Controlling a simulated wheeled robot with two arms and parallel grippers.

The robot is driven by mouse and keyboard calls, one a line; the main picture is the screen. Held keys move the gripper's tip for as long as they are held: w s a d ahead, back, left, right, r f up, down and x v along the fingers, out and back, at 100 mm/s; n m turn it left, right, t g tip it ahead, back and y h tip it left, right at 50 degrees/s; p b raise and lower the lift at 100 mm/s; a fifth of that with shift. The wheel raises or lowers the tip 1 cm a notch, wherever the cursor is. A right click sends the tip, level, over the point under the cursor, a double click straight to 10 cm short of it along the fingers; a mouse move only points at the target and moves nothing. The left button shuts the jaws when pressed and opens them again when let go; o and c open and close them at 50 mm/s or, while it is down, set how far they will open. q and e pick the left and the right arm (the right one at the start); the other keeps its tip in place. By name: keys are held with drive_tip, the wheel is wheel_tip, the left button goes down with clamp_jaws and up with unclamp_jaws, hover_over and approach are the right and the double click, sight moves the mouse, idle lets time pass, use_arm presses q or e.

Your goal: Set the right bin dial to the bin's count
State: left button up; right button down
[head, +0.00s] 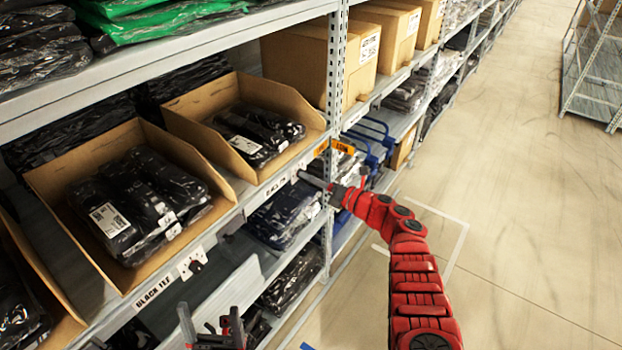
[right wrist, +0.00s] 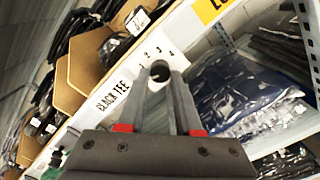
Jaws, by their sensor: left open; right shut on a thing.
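The right bin (head: 292,97) is an open cardboard box on the shelf, holding a few overlapping black bagged garments (head: 258,130); I cannot count them surely. Its dial, a dark round knob (right wrist: 160,68), shows in the right wrist view between my fingertips, with printed numbers including 2, 3 and 4 above it. Its pointer setting is not readable. My right gripper (head: 307,180) is shut on this knob at the shelf edge; it also fills the right wrist view (right wrist: 160,82). My left gripper (head: 212,328) is open and empty low in front of the shelf.
The left bin (head: 77,238) has black bags and its own dial (head: 195,267) beside a BLACK TEE label (head: 153,291). A metal upright (head: 336,80) stands just beyond the right bin. Bagged clothes lie on the shelf below. The aisle floor (head: 520,200) is clear.

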drive_tip(key=m+p, duration=0.1)
drive_tip(key=m, duration=0.4)
drive_tip(key=shift+m, duration=0.4)
idle(0.3)
drive_tip(key=c, duration=0.6)
unclamp_jaws()
drive_tip(key=shift+s+d, duration=0.1)
